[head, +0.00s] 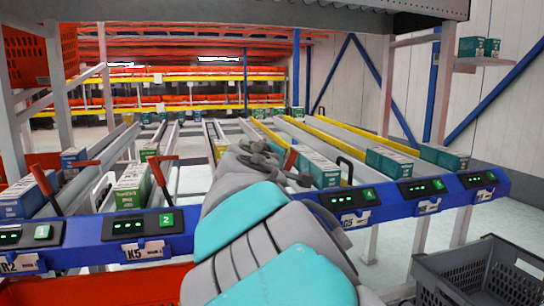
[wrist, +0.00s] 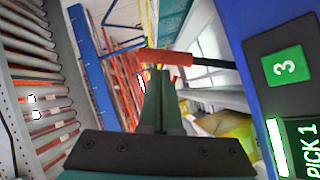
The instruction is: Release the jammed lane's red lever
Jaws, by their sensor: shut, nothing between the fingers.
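A red lever (wrist: 166,57) with a black shaft crosses the upper middle of the wrist view, beside the panel numbered 3 (wrist: 287,67). My gripper (wrist: 162,75) is shut and empty, its fingertips right at the lever's red grip. I cannot tell whether they touch. In the head view my gripper (head: 268,150) reaches over the blue rail, and a red lever (head: 290,159) shows just right of it. Other red levers stand at the far left (head: 46,186) and near panel 2 (head: 161,174). My arm hides panel 3 in the head view.
The blue front rail (head: 390,210) carries numbered displays. Lanes behind it hold green-and-white cartons (head: 133,186), teal cartons (head: 390,161) and blue cartons (head: 25,198). A dark grey crate (head: 480,270) stands at front right. An orange tote (head: 100,285) lies at front left.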

